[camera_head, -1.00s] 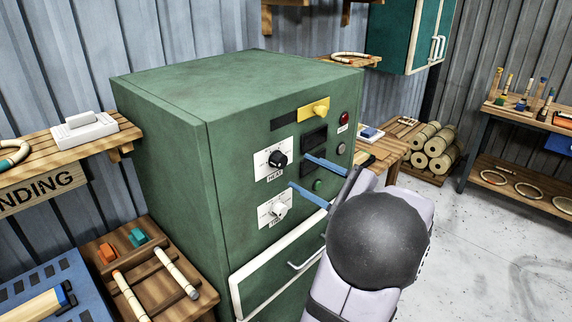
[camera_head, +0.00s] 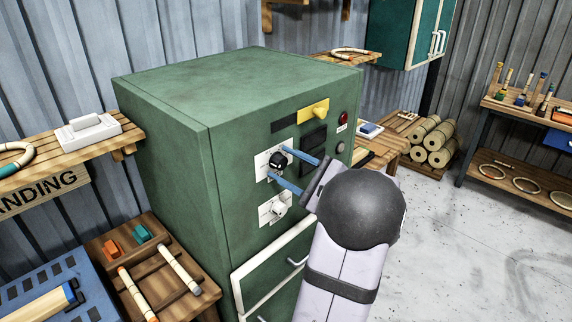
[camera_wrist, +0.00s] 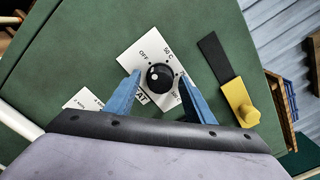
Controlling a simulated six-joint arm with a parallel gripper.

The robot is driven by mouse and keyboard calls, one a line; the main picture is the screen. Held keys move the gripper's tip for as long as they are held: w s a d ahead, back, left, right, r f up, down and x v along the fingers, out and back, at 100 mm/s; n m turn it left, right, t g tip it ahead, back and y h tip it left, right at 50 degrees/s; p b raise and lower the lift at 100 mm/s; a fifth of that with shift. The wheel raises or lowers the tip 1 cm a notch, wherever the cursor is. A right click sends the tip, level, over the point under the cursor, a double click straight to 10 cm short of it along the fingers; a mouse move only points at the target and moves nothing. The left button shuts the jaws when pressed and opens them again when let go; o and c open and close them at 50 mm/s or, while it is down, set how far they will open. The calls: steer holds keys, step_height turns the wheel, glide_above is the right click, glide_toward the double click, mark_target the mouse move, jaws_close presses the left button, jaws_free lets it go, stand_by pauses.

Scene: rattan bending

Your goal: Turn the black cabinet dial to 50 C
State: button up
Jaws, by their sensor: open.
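The black dial (camera_head: 277,160) sits on a white plate (camera_head: 262,166) on the front of the green cabinet (camera_head: 235,150). In the wrist view the black dial (camera_wrist: 159,77) shows with "OFF" and "50 C" markings around it; part of the plate is hidden by the fingers. My gripper (camera_head: 280,164) is open, with its two blue fingers reaching toward the dial. In the wrist view my gripper (camera_wrist: 160,85) has one finger on each side of the dial, with gaps visible. I cannot tell how deep the fingertips are.
A second white dial (camera_head: 278,209) is just below. A yellow handle (camera_head: 318,109) and a red light (camera_head: 341,118) are above right. Open floor (camera_head: 440,240) lies to the right.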

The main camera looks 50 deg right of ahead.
steer(key=c, duration=1.1)
steer(key=shift+o, duration=0.2)
steer(key=shift+m, duration=0.4)
steer(key=m+p, duration=0.1)
steer(key=m, duration=0.4)
steer(key=shift+p, duration=0.3)
steer(key=m+p, duration=0.3)
steer(key=m, duration=0.3)
steer(key=o, duration=1.1)
steer(key=shift+c, duration=0.2)
